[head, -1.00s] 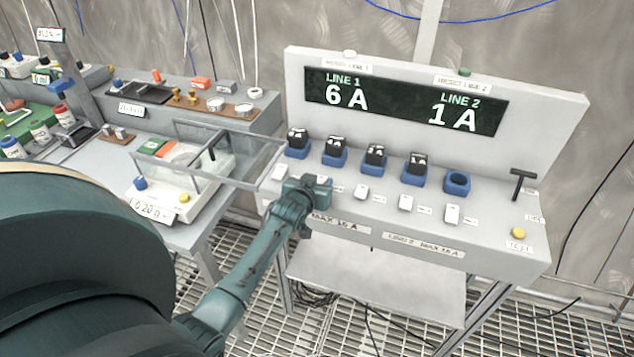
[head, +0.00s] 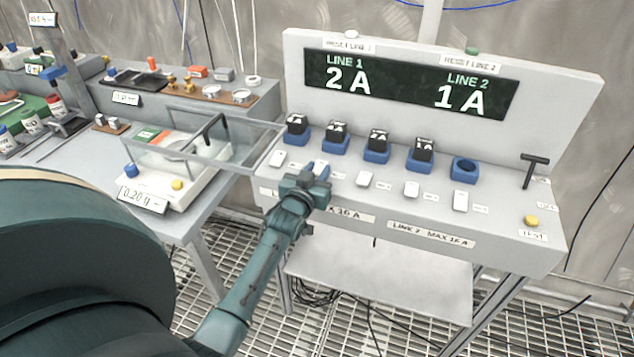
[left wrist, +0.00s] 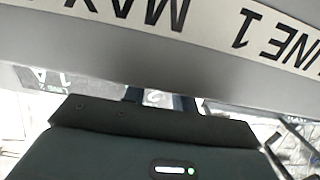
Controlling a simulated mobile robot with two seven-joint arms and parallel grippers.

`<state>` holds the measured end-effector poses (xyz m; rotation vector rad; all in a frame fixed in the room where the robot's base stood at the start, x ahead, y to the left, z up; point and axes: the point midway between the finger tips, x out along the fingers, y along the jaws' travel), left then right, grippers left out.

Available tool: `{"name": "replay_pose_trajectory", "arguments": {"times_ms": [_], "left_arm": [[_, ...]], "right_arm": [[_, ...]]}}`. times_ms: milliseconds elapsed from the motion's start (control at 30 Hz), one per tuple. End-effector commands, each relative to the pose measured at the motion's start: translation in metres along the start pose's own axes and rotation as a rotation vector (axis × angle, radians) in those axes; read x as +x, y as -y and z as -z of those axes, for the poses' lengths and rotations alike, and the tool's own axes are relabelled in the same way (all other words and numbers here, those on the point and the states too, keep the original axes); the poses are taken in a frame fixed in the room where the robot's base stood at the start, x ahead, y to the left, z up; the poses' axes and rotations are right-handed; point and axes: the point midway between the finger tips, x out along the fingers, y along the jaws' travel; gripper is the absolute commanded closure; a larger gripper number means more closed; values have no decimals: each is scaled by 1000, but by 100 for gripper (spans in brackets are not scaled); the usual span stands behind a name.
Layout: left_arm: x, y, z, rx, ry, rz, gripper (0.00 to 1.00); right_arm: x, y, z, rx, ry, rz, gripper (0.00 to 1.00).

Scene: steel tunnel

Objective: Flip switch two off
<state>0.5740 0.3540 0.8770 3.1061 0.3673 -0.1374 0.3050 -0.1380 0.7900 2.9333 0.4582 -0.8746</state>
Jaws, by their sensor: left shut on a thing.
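The sloped grey switch panel (head: 400,215) carries a row of white switches under a row of blue sockets. Switch one (head: 278,158) is at the left end and switch three (head: 366,178) is to the right of my gripper. My left gripper (head: 315,172) is at switch two's place, shut on that switch and hiding most of it. The display (head: 410,88) reads LINE 1 2 A and LINE 2 1 A. In the left wrist view, the gripper's fingers (left wrist: 160,97) are mostly hidden behind its body and the panel's front edge. My right gripper is not in view.
Black blocks sit in several blue sockets; the rightmost socket (head: 465,169) is empty. A black T-handle (head: 533,170) and yellow button (head: 531,221) are at the right. A clear-sided scale (head: 165,190) stands close left of the panel.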

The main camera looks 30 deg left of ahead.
Motion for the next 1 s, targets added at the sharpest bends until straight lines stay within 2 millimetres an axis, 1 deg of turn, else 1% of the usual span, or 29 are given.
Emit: {"name": "replay_pose_trajectory", "arguments": {"times_ms": [33,233,533,567,600,800,833,1000], "left_arm": [[0,0,-8,-2,-27,0,96],[-1,0,-4,0,-89,0,96],[-1,0,-2,1,-92,0,96],[-1,0,-2,0,-92,0,72],[-1,0,-2,0,-92,0,69],[-1,0,-2,0,-91,0,52],[-1,0,-2,0,-91,0,51],[-1,0,-2,1,-91,0,51]], "right_arm": [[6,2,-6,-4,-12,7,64],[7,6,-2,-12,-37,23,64],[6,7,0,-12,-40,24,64],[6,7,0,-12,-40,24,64],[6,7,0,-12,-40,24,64],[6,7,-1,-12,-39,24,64],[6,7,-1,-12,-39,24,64],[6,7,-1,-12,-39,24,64]]}}
